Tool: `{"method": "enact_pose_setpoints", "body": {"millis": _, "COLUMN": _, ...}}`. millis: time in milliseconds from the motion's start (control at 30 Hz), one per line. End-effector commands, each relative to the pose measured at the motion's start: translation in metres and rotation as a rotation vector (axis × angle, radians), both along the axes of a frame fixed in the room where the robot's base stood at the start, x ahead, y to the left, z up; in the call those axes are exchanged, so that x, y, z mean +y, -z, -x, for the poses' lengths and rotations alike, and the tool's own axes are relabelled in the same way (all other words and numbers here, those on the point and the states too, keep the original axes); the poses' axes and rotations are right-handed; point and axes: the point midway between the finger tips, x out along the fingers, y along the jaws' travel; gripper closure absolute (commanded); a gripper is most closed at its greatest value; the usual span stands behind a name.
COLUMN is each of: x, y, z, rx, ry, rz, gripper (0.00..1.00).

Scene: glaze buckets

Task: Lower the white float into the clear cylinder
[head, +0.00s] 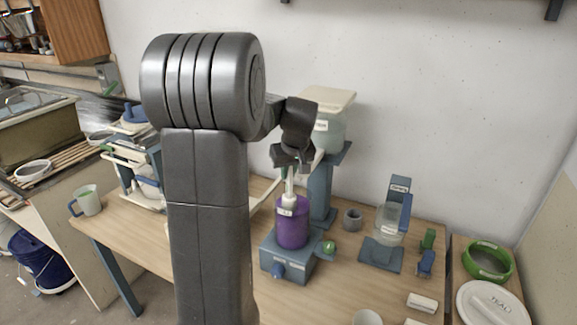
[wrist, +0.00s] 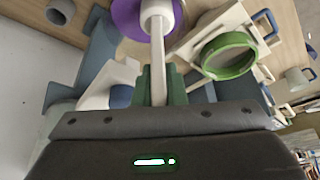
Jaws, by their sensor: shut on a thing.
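My gripper (head: 292,160) is shut on the thin stem of the white float (head: 289,188). In the wrist view the stem runs out from between the green fingertips (wrist: 160,88) to the float's wider white end (wrist: 158,14). The cylinder (head: 292,225) looks full of purple liquid and stands upright on a blue-grey base. My gripper is above it, and the float is at its mouth. The purple surface (wrist: 128,18) shows around the float's wide end in the wrist view. I cannot tell how deep the float sits.
A pale-lidded container (head: 328,128) on a blue stand is close behind my gripper. A grey cup (head: 352,218) and a clear vessel on a blue stand (head: 390,225) are to the right. A green ring (head: 487,262) lies at far right. A mug (head: 86,200) stands at left.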

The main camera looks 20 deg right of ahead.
Motion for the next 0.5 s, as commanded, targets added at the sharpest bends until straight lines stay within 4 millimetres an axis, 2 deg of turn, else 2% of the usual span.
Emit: {"method": "enact_pose_setpoints", "body": {"millis": 500, "x": 0.000, "y": 0.039, "z": 0.000, "rx": -0.001, "ry": 0.000, "rz": 0.000, "gripper": 1.00}}
